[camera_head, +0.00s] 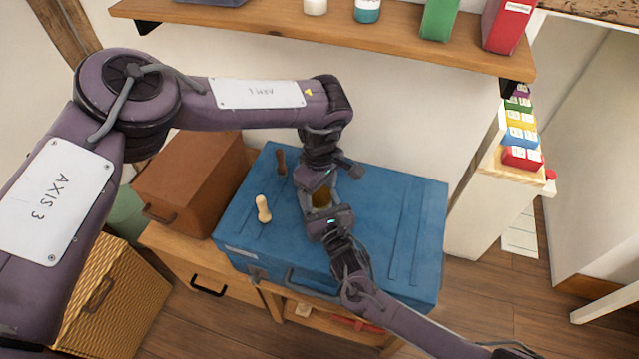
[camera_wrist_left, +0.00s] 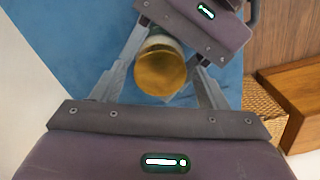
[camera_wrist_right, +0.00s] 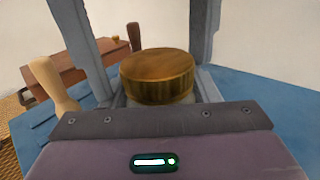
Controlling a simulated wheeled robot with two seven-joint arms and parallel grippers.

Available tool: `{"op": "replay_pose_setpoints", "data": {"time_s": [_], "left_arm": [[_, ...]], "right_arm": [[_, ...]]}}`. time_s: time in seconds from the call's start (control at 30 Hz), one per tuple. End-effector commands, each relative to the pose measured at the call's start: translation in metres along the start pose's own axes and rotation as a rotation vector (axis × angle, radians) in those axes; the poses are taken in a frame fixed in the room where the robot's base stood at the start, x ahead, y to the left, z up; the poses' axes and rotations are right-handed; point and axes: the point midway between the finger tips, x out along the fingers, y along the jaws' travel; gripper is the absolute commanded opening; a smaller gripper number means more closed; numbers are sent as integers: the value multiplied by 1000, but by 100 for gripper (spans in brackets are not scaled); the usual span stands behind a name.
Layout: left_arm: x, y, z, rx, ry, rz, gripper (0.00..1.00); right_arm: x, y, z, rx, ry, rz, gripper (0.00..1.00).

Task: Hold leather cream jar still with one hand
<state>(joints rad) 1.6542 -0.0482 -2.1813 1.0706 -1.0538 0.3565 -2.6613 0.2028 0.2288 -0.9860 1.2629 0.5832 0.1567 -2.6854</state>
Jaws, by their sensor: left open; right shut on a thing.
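The leather cream jar has a ribbed gold lid and a pale body. In the head view the jar (camera_head: 321,199) stands on the blue case (camera_head: 400,215), mostly hidden between my two grippers. My right gripper (camera_wrist_right: 158,95) is shut on the jar's body below the lid, and the jar (camera_wrist_right: 158,75) looks upright. My left gripper (camera_wrist_left: 165,65) is open, its fingers on either side of the jar's lid (camera_wrist_left: 161,72) with gaps showing. In the head view my left gripper (camera_head: 321,190) comes down from above and behind the jar.
Two small wooden-handled tools, one pale (camera_head: 263,208) and one dark (camera_head: 281,163), stand on the case left of the jar. A brown box (camera_head: 190,180) sits further left. A shelf (camera_head: 330,28) with jars and boxes hangs above. The case's right part is clear.

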Motion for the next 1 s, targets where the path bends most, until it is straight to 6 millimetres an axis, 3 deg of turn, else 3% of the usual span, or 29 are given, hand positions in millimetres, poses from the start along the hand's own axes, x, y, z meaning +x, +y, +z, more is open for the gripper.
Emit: {"op": "replay_pose_setpoints", "data": {"time_s": [0.17, 0.5, 0.63, 0.9, 1.0], "left_arm": [[0, 0, 0, 0, 0, 0, 66], [0, 0, 0, 0, 0, 0, 22], [0, 0, 0, -55, -1, 0, 21], [-1, 0, 0, -498, -2, 1, 21], [-1, 0, 0, -580, -2, 0, 21]], "right_arm": [[0, 0, 0, 0, -1, 0, 0], [0, 0, 0, 0, -1, 0, 0], [0, 0, 0, 0, -1, 0, 0], [0, 0, 0, 0, -1, 0, 0], [0, 0, 0, 0, -1, 0, 0]]}}
